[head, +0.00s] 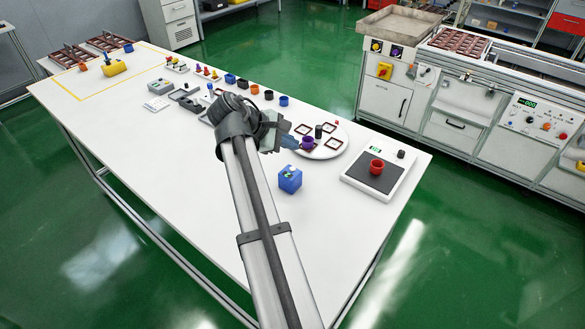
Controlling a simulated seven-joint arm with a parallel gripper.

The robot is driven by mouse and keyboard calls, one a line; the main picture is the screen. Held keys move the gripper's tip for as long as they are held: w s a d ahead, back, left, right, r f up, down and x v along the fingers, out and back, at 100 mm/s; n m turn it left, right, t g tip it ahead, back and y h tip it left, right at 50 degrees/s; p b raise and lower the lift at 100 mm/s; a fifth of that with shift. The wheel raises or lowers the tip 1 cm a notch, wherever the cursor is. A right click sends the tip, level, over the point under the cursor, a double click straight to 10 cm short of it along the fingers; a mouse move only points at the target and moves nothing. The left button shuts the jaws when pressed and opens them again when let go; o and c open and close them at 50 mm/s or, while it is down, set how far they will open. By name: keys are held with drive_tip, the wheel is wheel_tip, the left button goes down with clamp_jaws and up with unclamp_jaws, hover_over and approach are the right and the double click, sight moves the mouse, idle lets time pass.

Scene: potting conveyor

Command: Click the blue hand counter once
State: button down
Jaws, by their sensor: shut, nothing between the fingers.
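The blue hand counter (290,181) stands on the white table, right of my arm.
A scale (380,180) bearing a red pot (376,167) is to the right. The table in front of the counter is clear.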

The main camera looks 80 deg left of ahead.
hover_over(290, 171)
drive_tip(key=shift+f, duration=2.65)
drive_tip(key=shift+f, duration=0.2)
drive_tip(key=shift+f, duration=0.25)
drive_tip(key=shift+f, duration=0.35)
idle(0.7)
drive_tip(key=shift+r, duration=0.15)
idle(0.3)
drive_tip(key=shift+r, duration=0.65)
drive_tip(key=shift+r, duration=0.15)
drive_tip(key=shift+r, duration=2.35)
